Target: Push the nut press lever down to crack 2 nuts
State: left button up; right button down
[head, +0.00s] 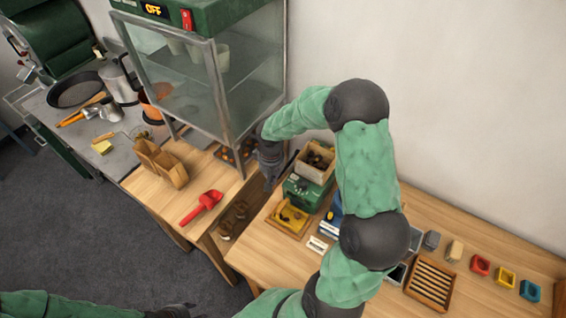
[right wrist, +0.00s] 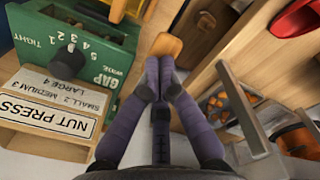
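The nut press (head: 308,193) is a green box with a wooden hopper (head: 314,170) of brown nuts on top. My right gripper (head: 270,178) points down in the gap left of the press. In the right wrist view its purple fingertips (right wrist: 159,72) meet. A small wooden piece (right wrist: 167,45), perhaps the lever handle, shows just beyond them; contact cannot be told. My left gripper (head: 175,312) is at the bottom edge, mostly cut off.
A glass cabinet (head: 215,75) stands at the back left. A red scoop (head: 203,205) lies on the left table. Several coloured containers and a slatted wooden tray (head: 430,268) stand to the right. A gap separates the tables.

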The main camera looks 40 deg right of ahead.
jog(key=r+p, duration=0.1)
jog(key=r, duration=0.1)
jog(key=r+p, duration=0.1)
jog(key=r, duration=0.1)
jog(key=r+p, duration=0.1)
jog(key=r, duration=0.1)
jog(key=shift+d+r+p, duration=0.25)
jog(key=shift+p, duration=0.15)
jog(key=shift+w+f, duration=0.1)
notch_tip(320, 180, up, 5)
jog(key=p, duration=0.3)
dwell(0.8)
